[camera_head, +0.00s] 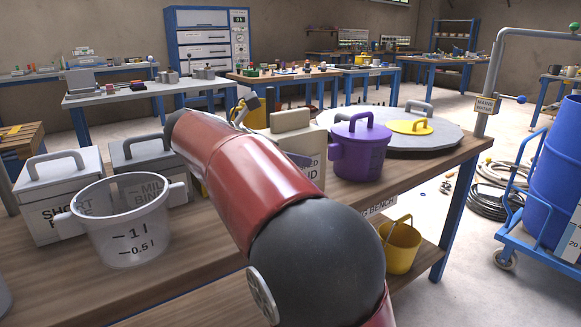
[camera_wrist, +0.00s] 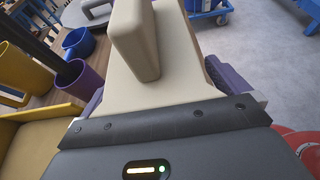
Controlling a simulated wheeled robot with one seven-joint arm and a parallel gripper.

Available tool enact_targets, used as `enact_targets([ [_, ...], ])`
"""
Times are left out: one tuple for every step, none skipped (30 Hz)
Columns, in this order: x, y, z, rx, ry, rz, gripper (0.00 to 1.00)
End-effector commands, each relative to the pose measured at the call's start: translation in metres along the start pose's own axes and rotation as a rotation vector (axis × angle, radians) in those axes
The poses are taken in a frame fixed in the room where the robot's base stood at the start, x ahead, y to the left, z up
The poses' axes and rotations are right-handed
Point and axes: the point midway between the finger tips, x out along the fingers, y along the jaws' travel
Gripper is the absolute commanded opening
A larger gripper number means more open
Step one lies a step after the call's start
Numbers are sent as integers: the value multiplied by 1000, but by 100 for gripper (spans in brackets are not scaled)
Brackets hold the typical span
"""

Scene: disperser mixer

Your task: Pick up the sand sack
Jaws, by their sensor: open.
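The sand sack (camera_head: 291,121) is a beige block with a raised handle on top and a partly hidden label. It stands on the wooden bench, half behind my red arm. In the wrist view the sack (camera_wrist: 176,82) fills the middle, close up, with its handle rising toward the top. My gripper (camera_wrist: 163,92) is open, with a purple-grey finger showing at each side of the sack. Whether the fingers touch it cannot be told. In the head view my arm hides most of the gripper.
A purple lidded pot (camera_head: 360,150) and a round grey lid (camera_head: 440,142) stand right of the sack. A clear measuring jug (camera_head: 127,225) and a grey-lidded box (camera_head: 60,190) stand left. A yellow bucket (camera_head: 400,246) is below the bench top.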

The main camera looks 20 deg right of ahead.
Motion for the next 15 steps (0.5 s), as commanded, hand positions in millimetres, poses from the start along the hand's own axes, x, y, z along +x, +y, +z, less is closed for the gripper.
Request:
enact_targets([
  [0,0,0,0,0,0,100],
  [0,0,0,0,0,0,100],
  [0,0,0,0,0,0,100],
  [0,0,0,0,0,0,99],
  [0,0,0,0,0,0,95],
  [0,0,0,0,0,0,90],
  [0,0,0,0,0,0,86],
  [0,0,0,0,0,0,82],
  [0,0,0,0,0,0,76],
  [0,0,0,0,0,0,72],
  [0,0,0,0,0,0,69],
  [0,0,0,0,0,0,63],
  [0,0,0,0,0,0,59],
  [0,0,0,0,0,0,56],
  [-1,0,0,0,0,0,50],
])
